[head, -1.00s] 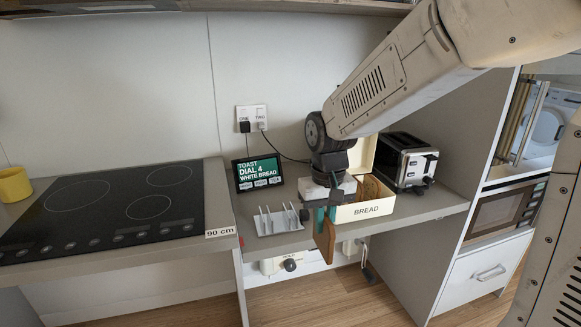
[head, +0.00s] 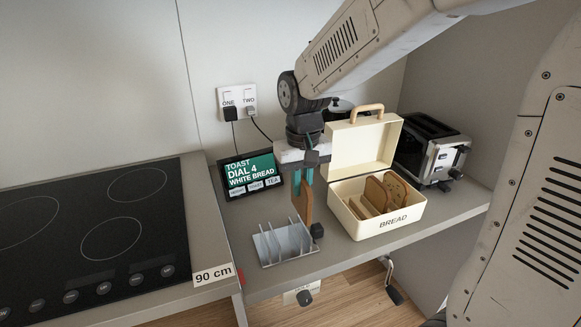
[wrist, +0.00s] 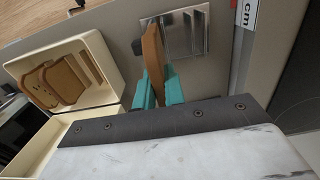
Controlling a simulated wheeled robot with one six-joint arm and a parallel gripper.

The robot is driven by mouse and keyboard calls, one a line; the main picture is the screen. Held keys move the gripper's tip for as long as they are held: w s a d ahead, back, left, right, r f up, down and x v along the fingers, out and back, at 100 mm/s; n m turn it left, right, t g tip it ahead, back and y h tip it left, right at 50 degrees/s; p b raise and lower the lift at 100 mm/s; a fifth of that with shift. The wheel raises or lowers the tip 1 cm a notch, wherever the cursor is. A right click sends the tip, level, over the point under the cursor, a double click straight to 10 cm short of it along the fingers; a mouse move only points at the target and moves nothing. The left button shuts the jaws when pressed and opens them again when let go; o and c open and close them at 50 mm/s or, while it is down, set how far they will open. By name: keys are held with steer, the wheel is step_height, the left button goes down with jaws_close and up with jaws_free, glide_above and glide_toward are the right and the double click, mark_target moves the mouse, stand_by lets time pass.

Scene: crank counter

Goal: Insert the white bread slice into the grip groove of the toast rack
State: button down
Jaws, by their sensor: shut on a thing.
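My gripper (head: 304,180) points down with its teal fingers shut on a bread slice (head: 307,208). The slice is upright and nearly edge-on, showing a brown face or crust, so I cannot tell its kind. The grey metal toast rack (head: 268,262) stands on the counter with several upright dividers. In the head view the slice overlaps the rack's right end. In the wrist view the slice (wrist: 152,52) hangs between the fingertips (wrist: 158,88), along the near-left side of the rack (wrist: 185,45). I cannot tell whether it touches the rack.
An open cream bread box (head: 375,228) with several slices stands right of the rack. A toaster (head: 432,150) is behind it on the right. A sign (head: 252,174) reads "TOAST DIAL 4 WHITE BREAD". A black hob (head: 95,235) lies left. The counter's front edge is close to the rack.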

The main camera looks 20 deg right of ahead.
mark_target(301, 213)
steer(key=shift+w, duration=0.35)
steer(key=shift+d, duration=0.1)
steer(key=shift+s, duration=0.15)
steer(key=shift+f, duration=2.05)
steer(key=shift+f, duration=2.55)
steer(key=c, duration=1.4)
jaws_free()
